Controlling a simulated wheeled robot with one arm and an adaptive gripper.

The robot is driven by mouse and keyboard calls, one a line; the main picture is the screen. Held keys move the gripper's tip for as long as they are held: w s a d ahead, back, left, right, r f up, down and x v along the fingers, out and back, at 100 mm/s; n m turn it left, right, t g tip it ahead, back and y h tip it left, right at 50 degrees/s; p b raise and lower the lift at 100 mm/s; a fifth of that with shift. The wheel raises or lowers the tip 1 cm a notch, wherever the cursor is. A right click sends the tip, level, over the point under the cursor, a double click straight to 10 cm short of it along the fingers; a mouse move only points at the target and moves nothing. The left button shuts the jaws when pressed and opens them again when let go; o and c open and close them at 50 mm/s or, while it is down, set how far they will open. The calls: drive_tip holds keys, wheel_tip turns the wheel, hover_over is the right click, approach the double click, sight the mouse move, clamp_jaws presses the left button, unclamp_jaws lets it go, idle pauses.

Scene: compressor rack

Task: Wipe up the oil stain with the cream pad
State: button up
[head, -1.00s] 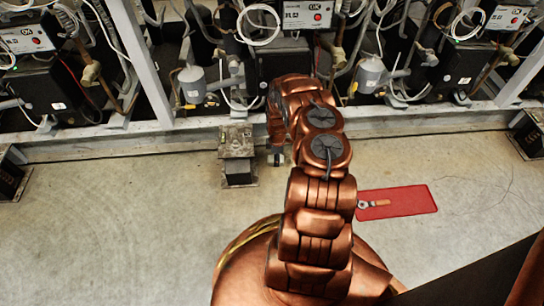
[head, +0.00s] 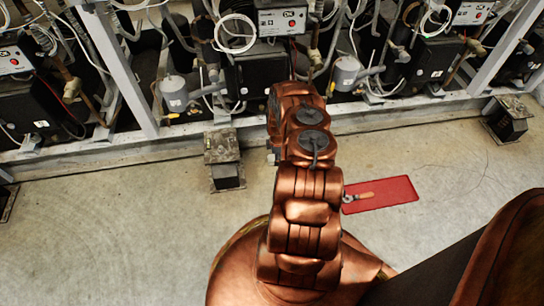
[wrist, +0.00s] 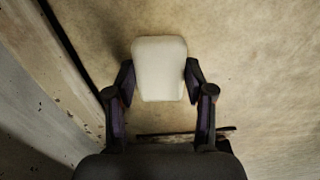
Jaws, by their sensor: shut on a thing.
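The cream pad (wrist: 160,68) shows in the wrist view as a pale rounded block between the fingertips of my gripper (wrist: 160,85). My gripper is shut on it, one finger on each side. The pad is over the tan concrete floor; I cannot tell whether it touches the floor. In the head view my arm hides the pad and most of the gripper. I cannot make out a clear oil stain in either view.
The rack's pale bottom beam (head: 80,158) runs along the back below the compressors. Dark footing blocks (head: 224,160) and (head: 508,118) stand on the floor. A red mat (head: 398,192) bears an orange-handled tool (head: 360,195) to the right.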

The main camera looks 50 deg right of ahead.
sight(255, 165)
drive_tip(key=shift+s+d+f, duration=0.2)
drive_tip(key=shift+s+d, duration=0.5)
drive_tip(key=shift+s, duration=0.1)
drive_tip(key=shift+w+a+r+p, duration=0.1)
drive_tip(key=shift+w+a+p, duration=0.3)
drive_tip(key=shift+w+a, duration=1.1)
drive_tip(key=shift+w+a+r+p, duration=0.1)
drive_tip(key=shift+w+a+p, duration=0.25)
drive_tip(key=shift+w+a, duration=1.1)
drive_tip(key=shift+w+a+r+p, duration=0.1)
drive_tip(key=shift+w+a+p, duration=0.3)
drive_tip(key=shift+w+a, duration=1.05)
drive_tip(key=shift+s+d+f+p, duration=0.15)
drive_tip(key=shift+s+d+p, duration=0.25)
drive_tip(key=shift+s+d, duration=0.75)
drive_tip(key=shift+s+d+f+p, duration=0.1)
drive_tip(key=shift+s+d+p, duration=0.25)
drive_tip(key=shift+s+d, duration=0.8)
drive_tip(key=shift+s+d+p, duration=0.35)
drive_tip(key=shift+s+d, duration=1.75)
drive_tip(key=shift+d, duration=0.05)
drive_tip(key=shift+r, duration=0.2)
drive_tip(key=shift+w+r+p, duration=0.15)
drive_tip(key=shift+r+p, duration=2.15)
drive_tip(key=shift+r, duration=1.65)
